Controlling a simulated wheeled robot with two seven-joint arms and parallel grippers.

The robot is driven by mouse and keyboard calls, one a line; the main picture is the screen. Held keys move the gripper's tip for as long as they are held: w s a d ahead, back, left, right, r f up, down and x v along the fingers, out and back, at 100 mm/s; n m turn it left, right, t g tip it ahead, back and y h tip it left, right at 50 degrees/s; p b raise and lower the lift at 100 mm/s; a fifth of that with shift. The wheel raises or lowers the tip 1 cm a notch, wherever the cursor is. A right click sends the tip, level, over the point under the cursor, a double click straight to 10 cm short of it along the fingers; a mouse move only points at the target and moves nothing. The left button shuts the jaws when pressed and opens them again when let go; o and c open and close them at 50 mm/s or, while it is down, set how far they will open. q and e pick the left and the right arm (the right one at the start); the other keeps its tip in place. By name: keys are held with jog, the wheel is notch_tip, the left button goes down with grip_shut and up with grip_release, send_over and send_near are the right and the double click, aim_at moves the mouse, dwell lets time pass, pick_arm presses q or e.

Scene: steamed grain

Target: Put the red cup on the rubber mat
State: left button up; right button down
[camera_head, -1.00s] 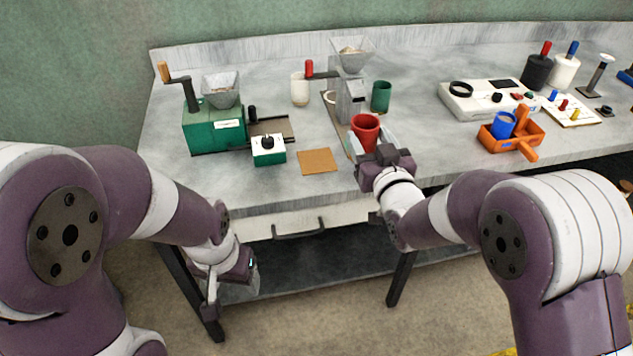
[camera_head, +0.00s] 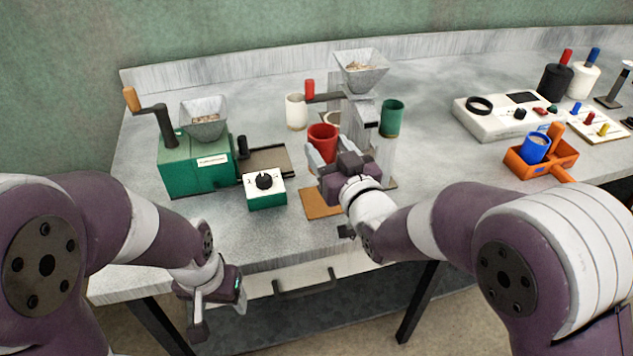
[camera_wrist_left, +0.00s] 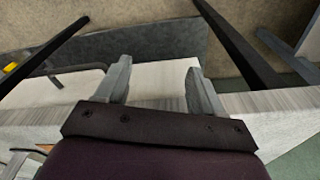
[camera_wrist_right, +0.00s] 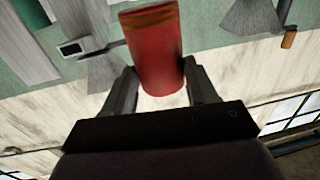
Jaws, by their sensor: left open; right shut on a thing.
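The red cup (camera_head: 323,137) is held by my right gripper (camera_head: 332,152), which is shut on it. The cup looks roughly upright, with its open rim up. It also shows between the fingers in the right wrist view (camera_wrist_right: 153,52). A flat orange-brown square mat (camera_head: 316,207) lies on the table just in front of the cup, partly hidden by my right gripper. The gap between the cup and the table cannot be judged. My left gripper (camera_wrist_left: 157,68) is open and empty, low by the table's front edge.
A green hand-cranked mill (camera_head: 195,165) and a green-white dial box (camera_head: 264,190) stand left of the mat. A grey grinder with a hopper (camera_head: 361,70), a white cup (camera_head: 296,112) and a green cup (camera_head: 392,118) stand behind. An orange tray (camera_head: 540,155) is at right.

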jog(key=f, duration=0.4)
jog(key=f+b, duration=0.1)
jog(key=f, duration=0.3)
jog(key=shift+s+d+f, duration=0.1)
jog(key=shift+s+f, duration=0.1)
jog(key=shift+s+r, duration=0.1)
jog(key=shift+c, duration=1.6)
grip_release()
